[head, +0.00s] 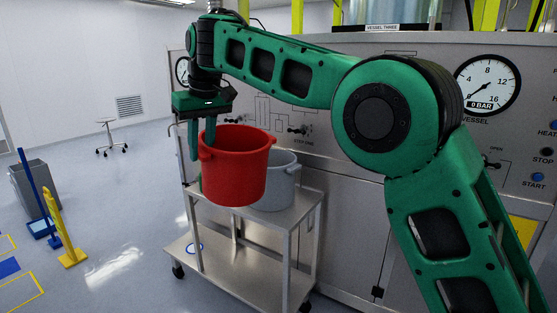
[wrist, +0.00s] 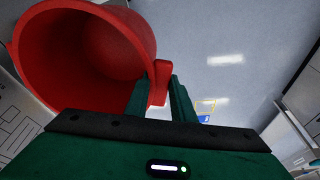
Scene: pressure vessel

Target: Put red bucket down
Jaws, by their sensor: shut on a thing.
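The red bucket (head: 237,168) is upright in the head view, in front of and partly covering a grey bucket on the steel cart. My gripper (head: 207,150) is at the bucket's left rim, with its green fingers pointing down. In the wrist view my gripper (wrist: 160,95) is shut on the red bucket (wrist: 85,55) at its rim, by the side lug. The bucket's open mouth faces the wrist camera and looks empty where visible. The bucket appears held above the cart top; the exact gap under it cannot be told.
The steel cart (head: 292,216) has a top and a lower shelf, with the grey bucket (head: 281,182) on top. A control panel (head: 425,58) with gauges stands behind. A stool (head: 111,137), a grey bin (head: 33,188) and a yellow stand (head: 63,229) are at left. Open floor lies left of the cart.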

